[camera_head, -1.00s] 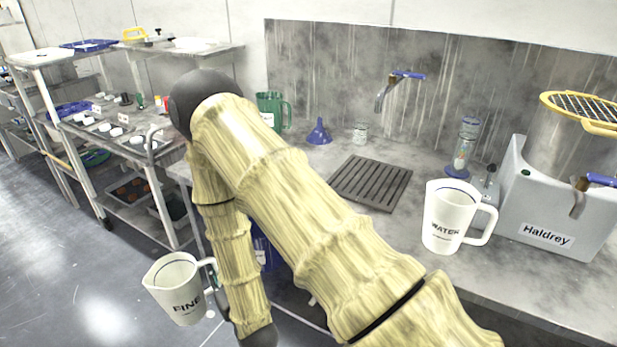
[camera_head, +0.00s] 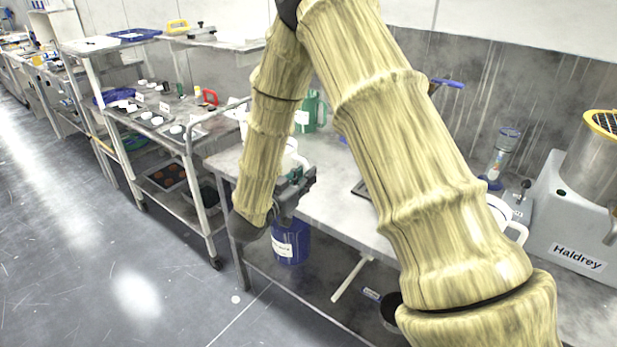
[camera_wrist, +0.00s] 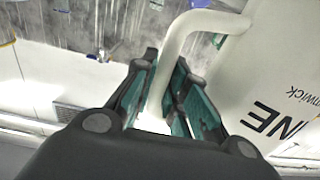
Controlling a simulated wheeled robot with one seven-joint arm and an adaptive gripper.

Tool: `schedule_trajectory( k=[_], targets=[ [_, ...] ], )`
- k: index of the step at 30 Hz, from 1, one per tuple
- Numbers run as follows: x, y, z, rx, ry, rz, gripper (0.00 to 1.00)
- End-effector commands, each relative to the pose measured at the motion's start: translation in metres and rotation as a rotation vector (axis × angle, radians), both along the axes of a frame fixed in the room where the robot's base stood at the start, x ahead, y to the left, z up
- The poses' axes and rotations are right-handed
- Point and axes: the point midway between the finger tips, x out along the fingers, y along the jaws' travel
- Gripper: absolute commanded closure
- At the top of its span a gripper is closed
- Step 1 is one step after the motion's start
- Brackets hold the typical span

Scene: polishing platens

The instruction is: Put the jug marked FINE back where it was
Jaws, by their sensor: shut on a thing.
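The white jug marked FINE (camera_wrist: 275,75) fills the right of the wrist view, its lettering tilted. Its white handle (camera_wrist: 180,55) passes between the jaws of my gripper (camera_wrist: 168,75), which are shut on it. In the head view my gripper (camera_head: 292,190) is at the front edge of the grey bench (camera_head: 345,212), toward its left end. There the jug is mostly hidden behind my gripper and arm; only a white part (camera_head: 291,157) shows. I cannot tell whether its base touches the bench.
A green jug (camera_head: 306,114) stands behind on the bench. The white WATER jug (camera_head: 515,228) is at the right, partly hidden by my arm, near the grey Haldrey machine (camera_head: 578,225). A blue container (camera_head: 291,243) is below the bench. A loaded cart (camera_head: 185,148) stands left.

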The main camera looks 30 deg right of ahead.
Motion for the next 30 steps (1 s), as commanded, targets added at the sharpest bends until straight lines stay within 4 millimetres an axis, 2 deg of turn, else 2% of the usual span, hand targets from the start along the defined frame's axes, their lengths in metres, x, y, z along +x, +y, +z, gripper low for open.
schedule_trajectory(
  k=[5,22,30],
  targets=[
    [0.004,-0.014,0.004,0.000,0.000,-0.028,1.00],
    [0.058,-0.112,-0.006,-0.001,0.000,-0.026,1.00],
    [0.070,-0.131,-0.010,-0.001,0.000,-0.023,1.00]
  ],
)
